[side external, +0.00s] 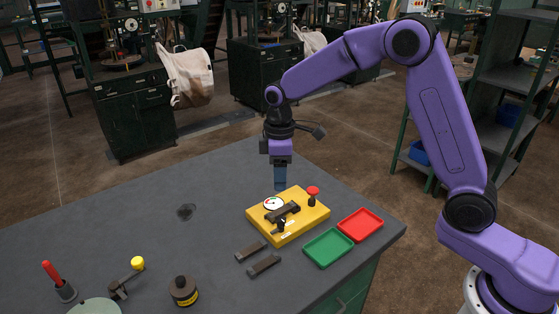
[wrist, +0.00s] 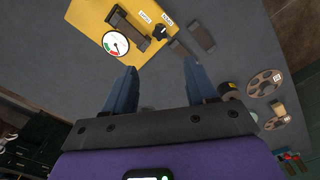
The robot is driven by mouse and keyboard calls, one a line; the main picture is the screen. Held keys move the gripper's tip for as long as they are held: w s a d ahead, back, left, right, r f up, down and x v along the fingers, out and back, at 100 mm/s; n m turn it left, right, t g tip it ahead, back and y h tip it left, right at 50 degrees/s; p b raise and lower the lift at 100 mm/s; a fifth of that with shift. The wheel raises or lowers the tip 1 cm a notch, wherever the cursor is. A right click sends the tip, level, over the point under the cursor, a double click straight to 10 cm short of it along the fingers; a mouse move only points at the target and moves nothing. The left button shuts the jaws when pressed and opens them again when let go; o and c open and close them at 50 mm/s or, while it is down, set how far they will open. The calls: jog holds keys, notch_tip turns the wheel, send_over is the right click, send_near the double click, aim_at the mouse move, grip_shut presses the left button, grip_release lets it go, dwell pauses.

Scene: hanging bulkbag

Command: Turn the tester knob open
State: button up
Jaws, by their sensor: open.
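The yellow tester (side external: 262,232) sits on the grey table, with a round dial gauge (side external: 273,203), a dark bar-shaped part and a small black knob (side external: 281,225). In the wrist view the tester (wrist: 95,12) is at the top. My gripper (side external: 280,187) points down just above the tester's back edge, behind the gauge and apart from the knob. In the wrist view my gripper (wrist: 159,67) has its two blue fingers apart with nothing between them.
A red mushroom button (side external: 313,191) stands up from the tester's right side. Green (side external: 328,248) and red (side external: 360,225) trays lie to its right. Two dark flat bars (side external: 250,251) lie in front. A yellow-knobbed lever (side external: 137,264) and a dark weight (side external: 183,291) stand at front left.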

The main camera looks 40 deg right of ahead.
jog(key=shift+r, duration=1.7)
jog(key=s+r, duration=0.2)
jog(key=s, duration=1.5)
jog(key=s+d, duration=0.4)
jog(key=s, duration=0.4)
jog(key=s+d+f+n, duration=0.1)
jog(key=s+d, duration=0.3)
jog(key=s, duration=0.5)
jog(key=shift+s+f+n, duration=0.15)
jog(key=shift+n, duration=0.15)
